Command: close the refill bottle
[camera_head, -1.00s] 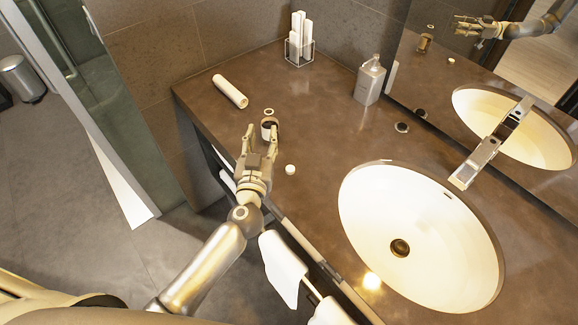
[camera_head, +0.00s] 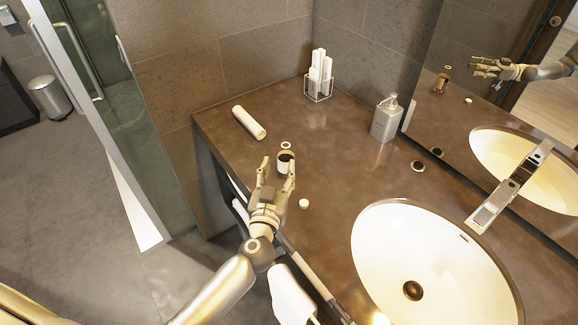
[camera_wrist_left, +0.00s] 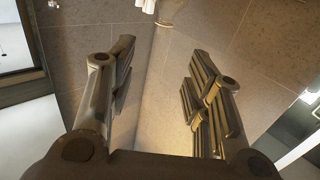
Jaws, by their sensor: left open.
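The refill bottle (camera_head: 285,167) is small and brown with a pale ring at its open top. It stands upright near the counter's front left edge. A small round white cap (camera_head: 304,203) lies apart on the counter, nearer the basin. My left gripper (camera_head: 277,171) is open, with its fingertips close to the bottle and partly overlapping it in the head view. I cannot tell whether the fingers touch it. In the left wrist view the open fingers (camera_wrist_left: 160,85) are wide apart with nothing held between them. My right gripper does not show.
A white rolled towel (camera_head: 249,122) lies behind the bottle. A holder with white rolls (camera_head: 319,88) and a soap dispenser (camera_head: 386,119) stand farther back. The basin (camera_head: 455,262) and faucet (camera_head: 497,188) are right. The mirror (camera_head: 480,90) repeats some items.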

